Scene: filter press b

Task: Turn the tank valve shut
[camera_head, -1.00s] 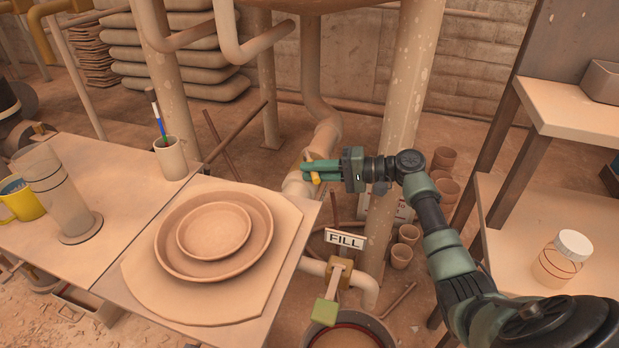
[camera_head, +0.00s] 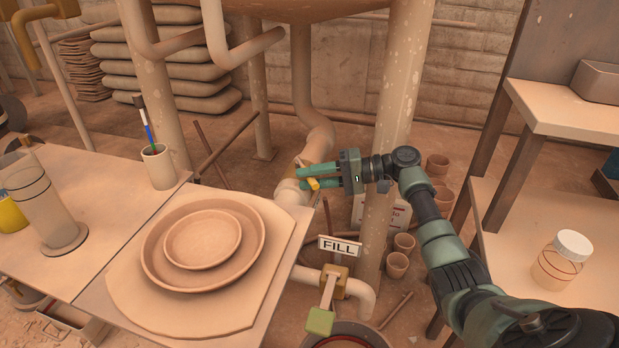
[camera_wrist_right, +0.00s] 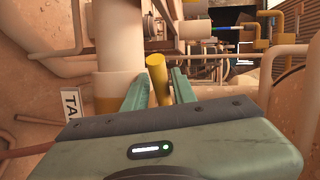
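The tank valve has a yellow handle (camera_head: 314,184) on the pale pipe below the tank, in the middle of the head view. In the right wrist view the handle (camera_wrist_right: 158,78) stands up between my two green fingers. My right gripper (camera_head: 309,178) reaches in from the right, with one finger on each side of the handle. The fingers stand apart, with a narrow space between them; light contact with the handle is hard to judge. Part of the valve is hidden behind the fingers. My left gripper is not in view.
A FILL sign (camera_head: 339,245) and a second valve with a green-ended lever (camera_head: 320,320) are below. A board with stacked plates (camera_head: 203,240) lies on the table at left. A pale post (camera_head: 401,80) stands close behind my right wrist. A shelf with a jar (camera_head: 562,258) is at right.

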